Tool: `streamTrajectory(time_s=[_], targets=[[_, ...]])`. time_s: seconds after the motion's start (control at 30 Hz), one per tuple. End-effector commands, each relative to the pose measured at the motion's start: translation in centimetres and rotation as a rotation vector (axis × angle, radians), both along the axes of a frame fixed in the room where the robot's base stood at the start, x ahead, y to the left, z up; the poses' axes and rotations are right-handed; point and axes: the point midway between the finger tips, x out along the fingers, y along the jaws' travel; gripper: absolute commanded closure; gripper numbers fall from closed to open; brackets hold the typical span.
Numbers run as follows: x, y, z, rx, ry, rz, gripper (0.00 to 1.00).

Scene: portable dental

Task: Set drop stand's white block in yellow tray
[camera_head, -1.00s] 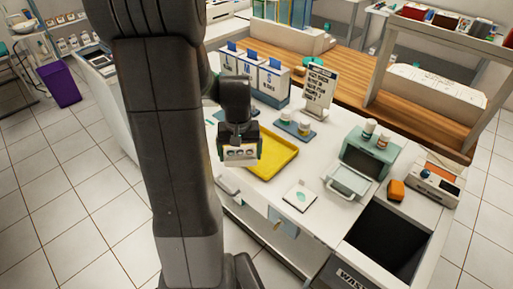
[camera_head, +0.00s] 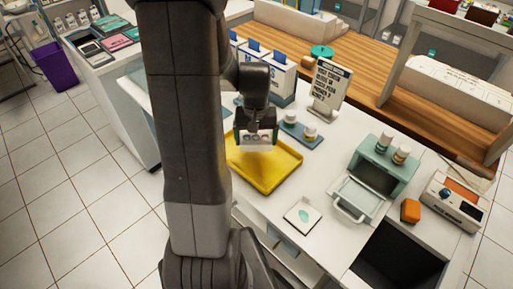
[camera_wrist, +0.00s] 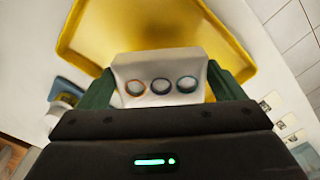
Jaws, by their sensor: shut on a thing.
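A white block (camera_wrist: 160,78) with three ringed holes, one orange-brown and two bluish, is held between the green fingers of my gripper (camera_wrist: 165,95) in the wrist view. In the head view my gripper (camera_head: 256,140) is shut on the white block (camera_head: 257,142), above the back left part of the yellow tray (camera_head: 265,172). The tray lies on the white counter and its visible floor is empty. In the wrist view the yellow tray (camera_wrist: 215,40) is behind and below the block. The block appears apart from the tray floor. I see no drop stand that I can name for sure.
A blue holder (camera_head: 291,131) with two small bottles stands just right of the tray's back, near a printed sign (camera_head: 327,90). A white pad (camera_head: 302,214) lies in front. A green open case (camera_head: 373,172) and an orange block (camera_head: 410,210) are at the right.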

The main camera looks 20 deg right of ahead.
Motion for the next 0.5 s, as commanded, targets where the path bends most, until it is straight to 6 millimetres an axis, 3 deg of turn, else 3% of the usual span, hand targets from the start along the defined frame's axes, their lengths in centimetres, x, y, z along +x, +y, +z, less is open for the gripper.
streamTrajectory(time_s=[0.5], targets=[[0.0,0.0,-5.4,0.0,0.001,0.0,0.39]])
